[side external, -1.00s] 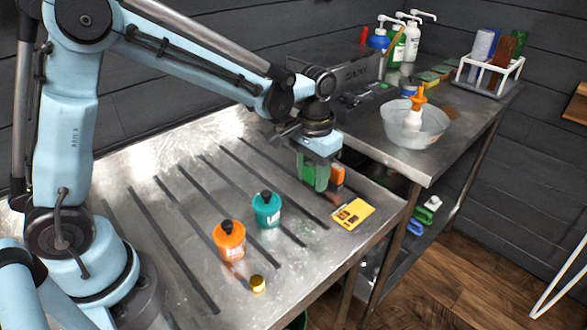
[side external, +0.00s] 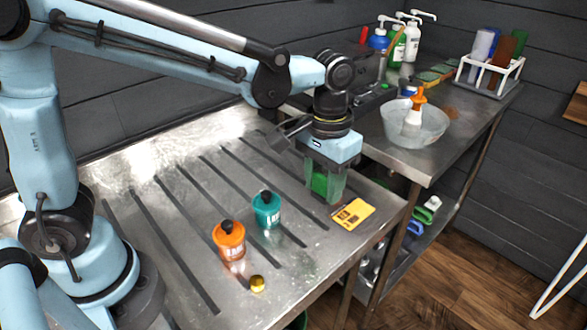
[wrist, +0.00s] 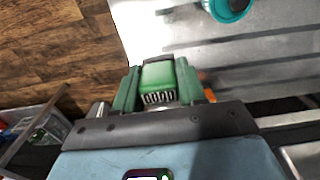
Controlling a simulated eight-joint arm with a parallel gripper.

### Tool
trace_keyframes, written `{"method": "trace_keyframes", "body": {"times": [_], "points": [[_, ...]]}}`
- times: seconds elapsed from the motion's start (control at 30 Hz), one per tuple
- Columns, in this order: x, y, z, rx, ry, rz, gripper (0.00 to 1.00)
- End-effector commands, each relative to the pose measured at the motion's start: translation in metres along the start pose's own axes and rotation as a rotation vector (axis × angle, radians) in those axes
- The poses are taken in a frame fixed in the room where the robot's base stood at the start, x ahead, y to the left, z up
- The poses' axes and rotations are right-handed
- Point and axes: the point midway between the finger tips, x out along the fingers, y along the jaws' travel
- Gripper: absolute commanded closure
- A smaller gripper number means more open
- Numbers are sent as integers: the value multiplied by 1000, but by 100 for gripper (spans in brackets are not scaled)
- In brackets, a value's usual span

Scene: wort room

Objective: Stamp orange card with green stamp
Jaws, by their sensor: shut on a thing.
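My gripper (side external: 325,188) is shut on the green stamp (side external: 319,183), which shows bright green between the darker fingers. The stamp also shows between the fingers in the wrist view (wrist: 158,80). The orange card (side external: 353,213) lies flat on the metal table, just to the right of and below the fingertips in the side view. The stamp's lower face is hidden, and I cannot tell its exact height above the table. A small orange patch (wrist: 208,92) shows beside the right finger in the wrist view; I cannot tell what it belongs to.
A teal bottle (side external: 267,210), an orange bottle (side external: 229,240) and a small gold cap (side external: 258,283) stand on the grooved table, left of the card. A second table at the back right holds a clear bowl (side external: 437,127), pump bottles (side external: 411,42) and a white rack (side external: 492,77).

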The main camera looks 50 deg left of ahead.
Motion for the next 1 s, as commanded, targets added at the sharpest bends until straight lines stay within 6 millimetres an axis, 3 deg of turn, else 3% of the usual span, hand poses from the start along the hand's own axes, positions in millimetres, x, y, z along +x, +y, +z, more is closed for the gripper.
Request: {"method": "trace_keyframes", "body": {"times": [0.23, 0.7, 1.0], "points": [[1, 1, -11, -1, 0, 0, 79], [27, 10, -103, -1, 0, 0, 79], [40, 9, -124, 0, 1, 0, 79]]}}
